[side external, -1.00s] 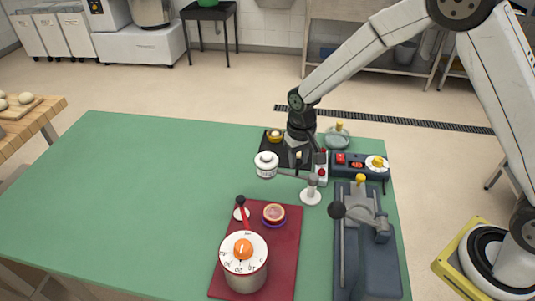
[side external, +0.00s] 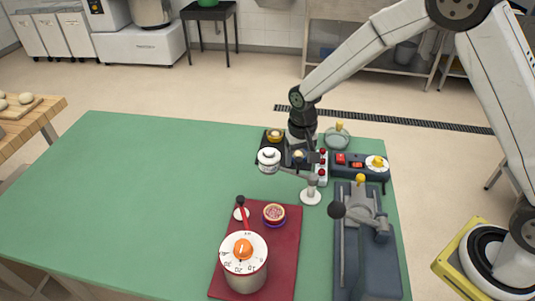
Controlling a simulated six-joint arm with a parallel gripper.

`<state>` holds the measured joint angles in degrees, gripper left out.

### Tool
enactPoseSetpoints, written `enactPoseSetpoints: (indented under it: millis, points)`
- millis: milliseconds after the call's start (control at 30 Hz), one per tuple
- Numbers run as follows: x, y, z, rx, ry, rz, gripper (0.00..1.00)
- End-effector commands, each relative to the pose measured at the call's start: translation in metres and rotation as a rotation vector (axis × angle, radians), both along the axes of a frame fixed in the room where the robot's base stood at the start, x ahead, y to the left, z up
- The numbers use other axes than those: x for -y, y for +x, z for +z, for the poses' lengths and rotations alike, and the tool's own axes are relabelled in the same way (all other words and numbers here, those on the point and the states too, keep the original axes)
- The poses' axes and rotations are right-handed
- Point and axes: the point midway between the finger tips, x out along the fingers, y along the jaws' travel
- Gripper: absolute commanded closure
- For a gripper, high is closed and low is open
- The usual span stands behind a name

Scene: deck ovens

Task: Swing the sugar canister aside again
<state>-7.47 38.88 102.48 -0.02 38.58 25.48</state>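The sugar canister (side external: 269,160), a small white lidded jar with a dark band, hangs at the left end of a grey swing arm (side external: 290,171). The swing arm pivots on a post with a round white base (side external: 311,197) on the green table. The canister is behind and clear of the red board, in front of a black tray. My gripper (side external: 302,158), dark and pointing down, is just right of the canister, behind the swing arm. Its fingers are small and partly hidden, so I cannot tell whether they are open or touch the arm.
The red board (side external: 284,260) holds a purple-rimmed cup (side external: 274,214) and a pot-like timer with an orange knob (side external: 244,252). A grey lever press (side external: 366,245) and a control box (side external: 358,165) stand at the right. A glass bowl (side external: 337,138) is behind. The table's left side (side external: 130,200) is clear.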

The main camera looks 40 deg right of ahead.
Motion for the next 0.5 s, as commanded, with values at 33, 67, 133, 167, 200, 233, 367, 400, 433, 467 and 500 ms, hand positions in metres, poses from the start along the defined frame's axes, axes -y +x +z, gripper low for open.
enactPoseSetpoints:
  millis: [33,67,133,167,200,233,367,400,433,467,500]
  points:
    - [0.000,0.000,0.000,0.000,0.000,0.001,0.30]
    - [0.000,0.000,0.000,0.000,0.000,0.001,0.30]
    - [0.000,0.000,0.000,-0.001,0.000,0.002,0.30]
    - [0.000,0.000,0.000,-0.001,0.000,0.002,0.30]
    - [0.000,0.000,0.000,-0.001,0.000,0.002,0.30]
    - [-0.001,0.000,0.000,-0.001,0.000,0.002,0.30]
    - [-0.001,0.000,0.004,0.000,0.000,0.002,0.30]
    - [-0.001,0.000,0.006,0.001,0.001,0.002,0.30]
    - [-0.001,0.000,0.008,0.001,0.001,0.002,0.30]
    - [-0.001,0.000,0.010,0.001,0.001,0.002,0.30]
    - [-0.001,0.000,0.014,0.001,0.001,0.002,0.30]
